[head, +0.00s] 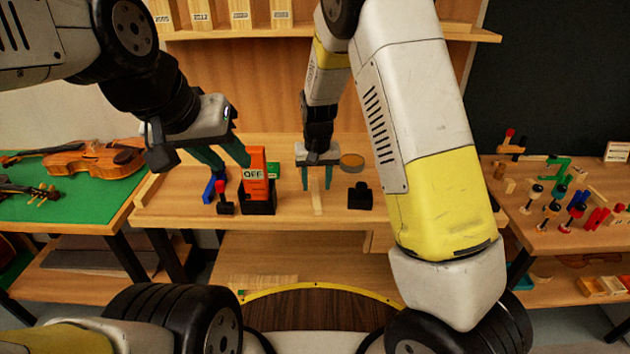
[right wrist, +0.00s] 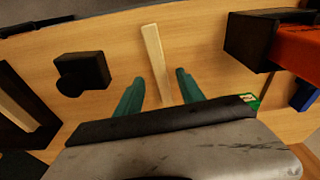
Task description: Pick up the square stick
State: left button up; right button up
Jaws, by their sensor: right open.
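The square stick (head: 317,200) is a pale wooden bar lying on the bench top. It also shows in the right wrist view (right wrist: 154,58), running from beyond the fingertips back between the two fingers. My right gripper (head: 316,186) is open, its green fingers (right wrist: 160,80) on either side of the stick with a gap on both sides. Whether the fingertips are level with the stick or above it, I cannot tell. The stick's near end in the wrist view is hidden by the gripper body. My left gripper (head: 232,160) has its fingers apart, beside the orange "OFF" block.
The orange "OFF" block (head: 255,175) stands in a black base left of the stick. A black holder (head: 360,195) is to its right, with a round wooden-topped piece (head: 352,160) behind. Blue and red-topped pieces (head: 224,200) lie further left. The front bench edge is close.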

aim_at(316, 192)
jog(key=f, duration=0.3)
jog(key=shift+w+a+f, duration=0.1)
jog(key=shift+w+f, duration=0.05)
jog(key=shift+w, duration=0.1)
jog(key=shift+c, duration=0.3)
grip_shut()
